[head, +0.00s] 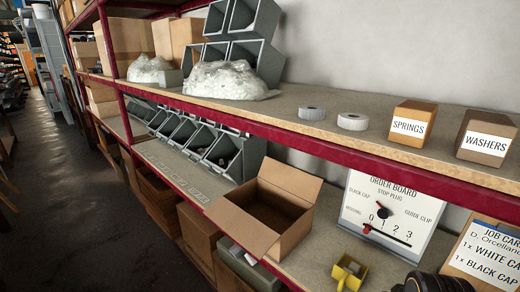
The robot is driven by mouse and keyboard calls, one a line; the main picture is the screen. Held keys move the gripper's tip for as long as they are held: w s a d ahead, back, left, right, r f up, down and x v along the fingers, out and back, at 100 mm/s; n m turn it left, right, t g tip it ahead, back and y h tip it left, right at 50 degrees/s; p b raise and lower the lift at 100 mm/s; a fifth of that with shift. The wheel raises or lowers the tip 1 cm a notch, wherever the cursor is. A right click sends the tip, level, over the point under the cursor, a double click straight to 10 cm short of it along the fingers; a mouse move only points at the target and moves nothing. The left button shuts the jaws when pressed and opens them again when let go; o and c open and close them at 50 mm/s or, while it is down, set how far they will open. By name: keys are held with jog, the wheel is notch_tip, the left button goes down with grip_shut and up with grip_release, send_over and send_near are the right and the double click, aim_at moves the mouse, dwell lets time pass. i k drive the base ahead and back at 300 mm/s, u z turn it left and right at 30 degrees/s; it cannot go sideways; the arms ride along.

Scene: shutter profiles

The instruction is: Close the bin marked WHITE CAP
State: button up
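I can read no WHITE CAP mark on any bin. Several grey open-front bins (233,155) stand in a row on the lower shelf; small pale labels (182,182) along the shelf in front of them are too small to read. An open cardboard box (262,236) with raised flaps stands to their right, and no mark on it is readable. A job card (487,255) at the lower right reads "1x WHITE CA", cut off by the frame, and "1x BLACK CAP". A dark ribbed part at the bottom right edge may be mine; no gripper fingers show.
An order board (390,212) with a dial stands behind a small yellow object (348,272) on the lower shelf. The upper shelf holds SPRINGS (411,123) and WASHERS (486,137) boxes, two white rolls, a plastic bag (225,80) and stacked grey bins. An aisle runs along the left.

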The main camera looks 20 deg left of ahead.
aim_at(206, 138)
jog(key=u, duration=1.8)
jog(key=i, duration=0.8)
jog(key=u, duration=0.7)
jog(key=i, duration=1.2)
jog(key=z, duration=0.6)
jog(key=i, duration=0.8)
jog(key=z, duration=0.4)
